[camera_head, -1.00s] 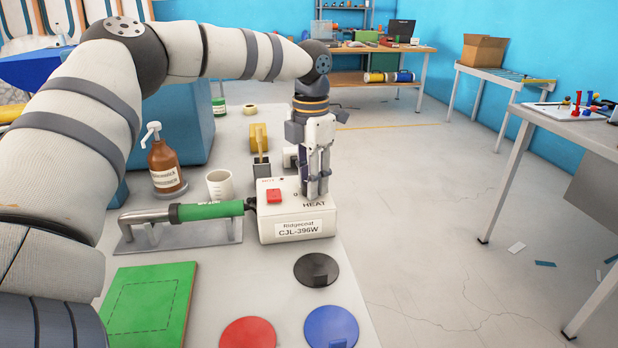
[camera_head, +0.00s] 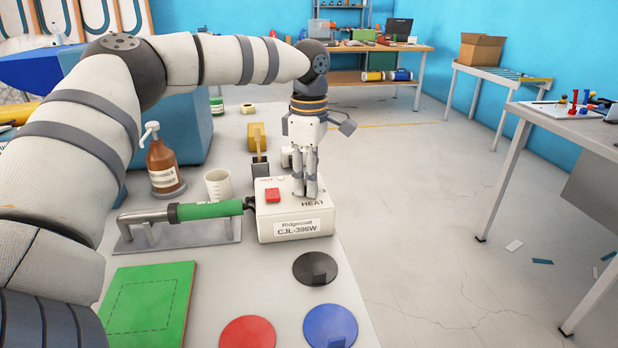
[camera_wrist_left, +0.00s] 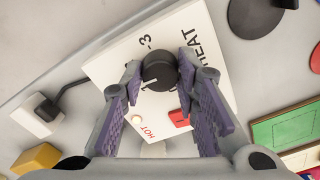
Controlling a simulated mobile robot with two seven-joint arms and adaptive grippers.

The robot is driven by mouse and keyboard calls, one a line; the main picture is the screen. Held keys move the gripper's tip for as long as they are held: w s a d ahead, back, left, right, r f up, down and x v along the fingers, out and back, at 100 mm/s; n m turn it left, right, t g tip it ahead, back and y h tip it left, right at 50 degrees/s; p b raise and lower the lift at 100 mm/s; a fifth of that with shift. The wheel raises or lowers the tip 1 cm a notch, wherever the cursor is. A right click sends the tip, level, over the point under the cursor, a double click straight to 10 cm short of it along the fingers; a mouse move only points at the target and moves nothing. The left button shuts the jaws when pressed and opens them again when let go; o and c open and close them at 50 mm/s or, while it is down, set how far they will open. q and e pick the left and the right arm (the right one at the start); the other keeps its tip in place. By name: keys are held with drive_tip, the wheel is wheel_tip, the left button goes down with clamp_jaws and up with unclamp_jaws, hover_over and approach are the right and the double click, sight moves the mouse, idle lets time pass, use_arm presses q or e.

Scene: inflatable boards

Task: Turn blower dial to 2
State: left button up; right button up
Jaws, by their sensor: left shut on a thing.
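The blower is a white box (camera_head: 295,226) with a red switch (camera_head: 273,195) and the word HEAT on top, standing on the bench. My left gripper (camera_head: 306,190) points straight down onto its top. In the left wrist view the black round dial (camera_wrist_left: 160,72) sits between the fingertips of my left gripper (camera_wrist_left: 160,76), which is shut on it. The printed numbers 1 and 3 show beside the dial; other marks are covered by the fingers. I cannot tell which number the dial points to. My right gripper is not in view.
A green-handled tool (camera_head: 210,210) lies on a metal stand left of the blower. A brown pump bottle (camera_head: 163,165) and a white beaker (camera_head: 218,184) stand behind it. Black (camera_head: 316,268), blue (camera_head: 330,327) and red (camera_head: 247,333) discs and a green board (camera_head: 148,305) lie in front.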

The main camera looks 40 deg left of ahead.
use_arm(q)
drive_tip(key=m, duration=0.4)
drive_tip(key=shift+f+m, duration=0.1)
drive_tip(key=shift+m, duration=0.2)
idle(0.4)
drive_tip(key=o, duration=1.2)
drive_tip(key=shift+c, duration=0.2)
wheel_tip(320, 180, up, 12)
